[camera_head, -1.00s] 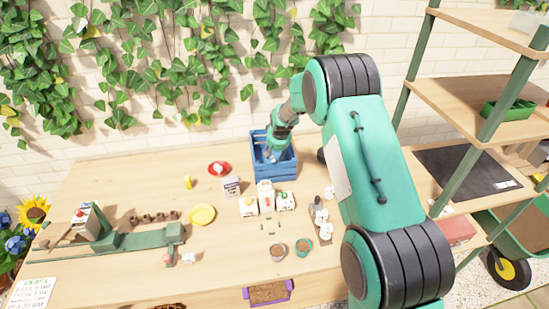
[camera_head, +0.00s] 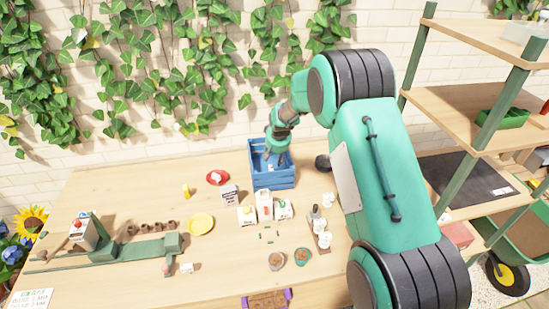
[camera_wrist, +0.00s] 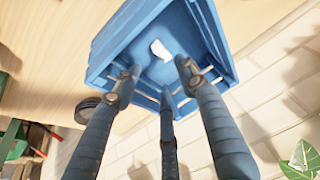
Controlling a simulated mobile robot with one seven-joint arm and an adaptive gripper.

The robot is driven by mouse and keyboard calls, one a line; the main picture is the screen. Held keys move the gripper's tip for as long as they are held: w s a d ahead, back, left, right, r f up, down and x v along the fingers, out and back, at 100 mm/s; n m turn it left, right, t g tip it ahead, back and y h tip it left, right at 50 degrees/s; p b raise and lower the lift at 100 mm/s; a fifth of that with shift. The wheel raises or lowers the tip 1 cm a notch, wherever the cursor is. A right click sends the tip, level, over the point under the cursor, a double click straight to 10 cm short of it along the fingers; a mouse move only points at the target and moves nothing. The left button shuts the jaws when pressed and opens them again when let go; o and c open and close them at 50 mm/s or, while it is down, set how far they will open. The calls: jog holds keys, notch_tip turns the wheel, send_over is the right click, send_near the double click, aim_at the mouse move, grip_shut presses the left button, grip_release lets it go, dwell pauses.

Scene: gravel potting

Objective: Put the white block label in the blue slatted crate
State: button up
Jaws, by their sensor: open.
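The blue slatted crate (camera_head: 287,183) stands at the back of the table, below the ivy wall. The wrist view looks down into the crate (camera_wrist: 128,22). A small white piece, which looks like the white block label (camera_wrist: 160,50), lies on the crate floor, apart from my fingers. Any marking on it is too small to read. My gripper (camera_head: 275,157) is over the crate. In the wrist view my gripper (camera_wrist: 160,85) has its three fingers spread, with nothing between them. The fingers hide part of the crate's near side.
A red saucer (camera_head: 211,178) and a dark-printed white packet (camera_head: 230,194) are left of the crate. White cartons (camera_head: 265,205) stand in front of it. A dark round pot (camera_head: 322,162) is at its right. A yellow plate (camera_head: 200,224) lies on the table farther left.

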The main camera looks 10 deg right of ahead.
dwell(0.3)
jog(key=s+d+r, duration=0.1)
jog(key=s+r, duration=2.4)
jog(key=r, duration=0.3)
jog(key=s+r, duration=0.1)
jog(key=s, duration=1.5)
jog(key=s+d+r+t, duration=0.1)
jog(key=s+r, duration=0.1)
jog(key=s, duration=1.5)
jog(key=shift+r, duration=0.3)
